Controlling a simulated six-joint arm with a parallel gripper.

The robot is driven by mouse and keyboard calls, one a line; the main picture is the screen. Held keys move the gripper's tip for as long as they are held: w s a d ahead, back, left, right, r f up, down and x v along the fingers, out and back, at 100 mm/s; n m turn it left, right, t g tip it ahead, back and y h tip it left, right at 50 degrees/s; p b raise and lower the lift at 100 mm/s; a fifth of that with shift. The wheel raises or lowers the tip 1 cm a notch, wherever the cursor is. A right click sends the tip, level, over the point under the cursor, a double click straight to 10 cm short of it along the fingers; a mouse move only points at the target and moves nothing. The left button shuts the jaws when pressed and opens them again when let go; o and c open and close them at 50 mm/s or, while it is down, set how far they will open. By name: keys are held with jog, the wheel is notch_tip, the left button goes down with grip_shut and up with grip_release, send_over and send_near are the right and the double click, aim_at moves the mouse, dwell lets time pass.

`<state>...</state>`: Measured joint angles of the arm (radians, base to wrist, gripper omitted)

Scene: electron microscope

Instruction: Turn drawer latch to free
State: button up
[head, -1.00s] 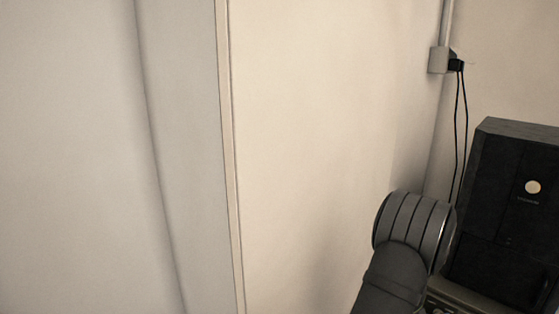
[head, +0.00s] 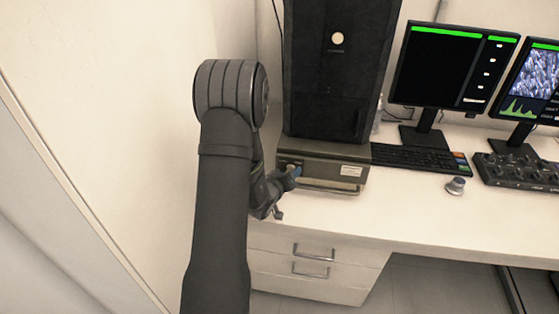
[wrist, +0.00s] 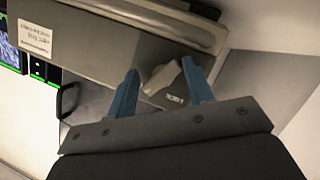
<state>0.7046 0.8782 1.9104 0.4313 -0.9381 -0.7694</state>
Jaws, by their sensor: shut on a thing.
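The drawer latch (wrist: 162,78) is a small pale grey knob on the front face of a grey metal box, seen in the wrist view. My gripper (wrist: 160,67) has its two blue fingers on either side of the latch and is shut on it. In the head view my gripper (head: 294,171) reaches the upper left of the box front (head: 318,173), and the latch is hidden there. The drawer's handle bar (head: 330,189) runs along the lower front of the box. A white label (head: 351,171) sits at the right of that front.
A tall black cabinet (head: 335,70) stands on the box. A keyboard (head: 418,158), two monitors (head: 452,66), a small round knob (head: 455,186) and a control panel (head: 515,170) are to the right. White desk drawers (head: 310,262) lie below. A wall (head: 120,110) is close on the left.

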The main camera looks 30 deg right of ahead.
jog(key=s+a+m, duration=0.1)
jog(key=s, duration=0.1)
jog(key=s+a+m+t, duration=0.1)
jog(key=s, duration=0.2)
jog(key=s+a+f+m+t, duration=0.1)
jog(key=s, duration=0.1)
jog(key=shift+s+a+m+h, duration=0.15)
jog(key=shift+a+m+h, duration=0.15)
jog(key=shift+a, duration=0.1)
jog(key=s+a+r+m+t, duration=0.3)
jog(key=s+a+m+t, duration=0.15)
jog(key=a, duration=0.25)
jog(key=shift+g, duration=0.35)
jog(key=x, duration=1.6)
jog(key=shift+w+d+f, duration=0.15)
jog(key=shift+w+f, duration=0.05)
jog(key=shift+f, duration=0.15)
